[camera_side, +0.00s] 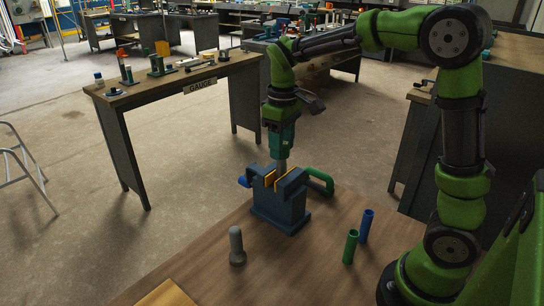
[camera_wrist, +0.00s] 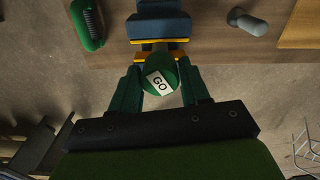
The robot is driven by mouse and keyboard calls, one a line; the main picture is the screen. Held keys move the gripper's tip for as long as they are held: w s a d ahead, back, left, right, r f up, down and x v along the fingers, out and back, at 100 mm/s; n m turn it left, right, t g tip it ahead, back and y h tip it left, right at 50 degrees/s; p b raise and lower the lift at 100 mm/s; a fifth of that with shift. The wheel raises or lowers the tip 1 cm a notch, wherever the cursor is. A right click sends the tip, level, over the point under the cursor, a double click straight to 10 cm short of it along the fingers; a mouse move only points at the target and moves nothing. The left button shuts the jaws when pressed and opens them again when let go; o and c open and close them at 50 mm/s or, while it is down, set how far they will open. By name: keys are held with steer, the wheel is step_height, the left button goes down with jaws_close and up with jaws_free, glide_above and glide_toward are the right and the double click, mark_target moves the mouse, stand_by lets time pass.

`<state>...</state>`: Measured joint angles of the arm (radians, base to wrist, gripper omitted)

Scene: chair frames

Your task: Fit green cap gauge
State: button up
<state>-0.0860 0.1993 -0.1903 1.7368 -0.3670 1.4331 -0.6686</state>
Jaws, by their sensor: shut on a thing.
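The green cap gauge (camera_wrist: 150,70) shows in the wrist view as a round green top with a white GO label. It is between the two green fingers of my gripper (camera_wrist: 163,92), which is shut on it. In the side view my gripper (camera_side: 282,147) points down just above the blue vise (camera_side: 280,208). A grey piece (camera_side: 283,167) shows between the gripper and the vise jaws. The vise's yellow jaw pads (camera_wrist: 160,41) lie close beside the gauge in the wrist view. I cannot tell whether the gauge sits around the grey piece.
A green tube (camera_side: 350,246) and a blue tube (camera_side: 366,226) stand on the wooden table (camera_side: 200,270) to the right. A grey post (camera_side: 237,246) stands at front left. A bench labelled GAUGE (camera_side: 175,84) stands behind.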

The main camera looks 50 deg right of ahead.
steer(key=o, duration=1.1)
steer(key=shift+o, duration=0.2)
step_height(320, 180, up, 17)
steer(key=shift+f, duration=0.1)
steer(key=s+a+f+m+t+y, duration=0.1)
steer(key=s+a+f+m+t, duration=0.1)
steer(key=s+f, duration=0.4)
steer(key=s+a+f+m+t+y, duration=0.1)
steer(key=s+a+f+m+t, duration=0.2)
steer(key=s, duration=0.6)
step_height(320, 180, down, 3)
steer(key=shift+a+f+m+t, duration=0.25)
steer(key=shift+a+t, duration=0.4)
steer(key=shift+t, duration=0.45)
